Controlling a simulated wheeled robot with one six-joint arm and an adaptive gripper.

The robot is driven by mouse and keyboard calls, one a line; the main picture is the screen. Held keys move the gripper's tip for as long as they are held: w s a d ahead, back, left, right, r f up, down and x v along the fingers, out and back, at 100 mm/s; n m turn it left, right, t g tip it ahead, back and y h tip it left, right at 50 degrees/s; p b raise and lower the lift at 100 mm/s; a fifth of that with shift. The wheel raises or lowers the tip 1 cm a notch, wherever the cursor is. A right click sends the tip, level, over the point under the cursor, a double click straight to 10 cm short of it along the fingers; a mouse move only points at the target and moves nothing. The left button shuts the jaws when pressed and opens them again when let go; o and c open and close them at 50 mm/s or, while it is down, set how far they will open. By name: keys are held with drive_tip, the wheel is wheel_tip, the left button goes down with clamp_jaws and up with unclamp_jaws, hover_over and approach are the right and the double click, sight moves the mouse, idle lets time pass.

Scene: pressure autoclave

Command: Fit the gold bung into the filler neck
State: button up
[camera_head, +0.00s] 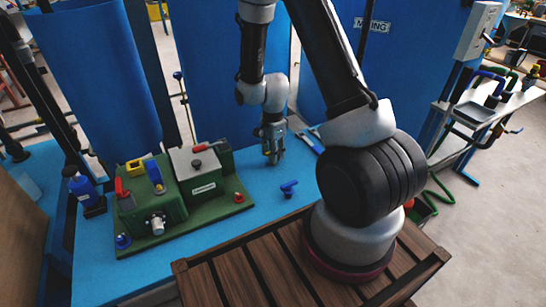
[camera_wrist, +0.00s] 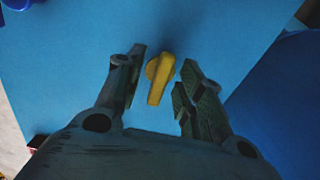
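The gold bung (camera_wrist: 160,76) lies on the blue bench top in the wrist view, between and a little beyond my fingertips. My gripper (camera_wrist: 158,88) is open, with a gap on each side of the bung. In the head view my gripper (camera_head: 273,156) points down over the blue bench, right of the green apparatus; the bung cannot be made out there. The green apparatus (camera_head: 215,205) has a pale stub (camera_head: 157,224) on its front; I cannot tell for sure which part is the filler neck.
A blue handled piece (camera_head: 289,187) lies on the bench nearer the front. A blue bottle (camera_head: 80,187) stands at the left. Red and blue levers rise from the apparatus. A tool (camera_head: 309,142) lies right of my gripper. A wooden slatted surface (camera_head: 250,270) is in front.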

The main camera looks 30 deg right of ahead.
clamp_jaws()
idle(0.3)
